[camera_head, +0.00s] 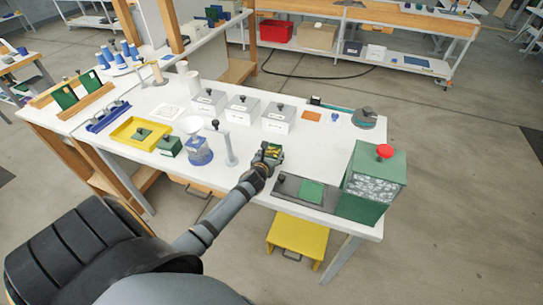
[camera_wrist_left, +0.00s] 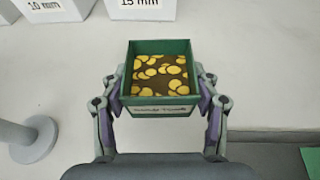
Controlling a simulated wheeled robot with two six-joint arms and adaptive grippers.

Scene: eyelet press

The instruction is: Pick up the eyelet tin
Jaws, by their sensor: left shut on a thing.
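The eyelet tin (camera_wrist_left: 160,78) is a small open green box with a pale label on its near side and several gold eyelets inside. In the left wrist view, the fingers of my left gripper (camera_wrist_left: 162,108) are closed against its left and right sides. In the head view, my left gripper (camera_head: 268,160) is at the front of the white table, and the tin (camera_head: 274,151) shows partly behind it. I cannot tell whether the tin touches the table. My right gripper is not in view.
A green machine with a red knob (camera_head: 384,151) stands right of the gripper, beside a dark plate with a green pad (camera_head: 311,192). A grey post (camera_head: 229,148) stands close on the left. White labelled boxes (camera_head: 242,110) stand behind. Bare tabletop lies between.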

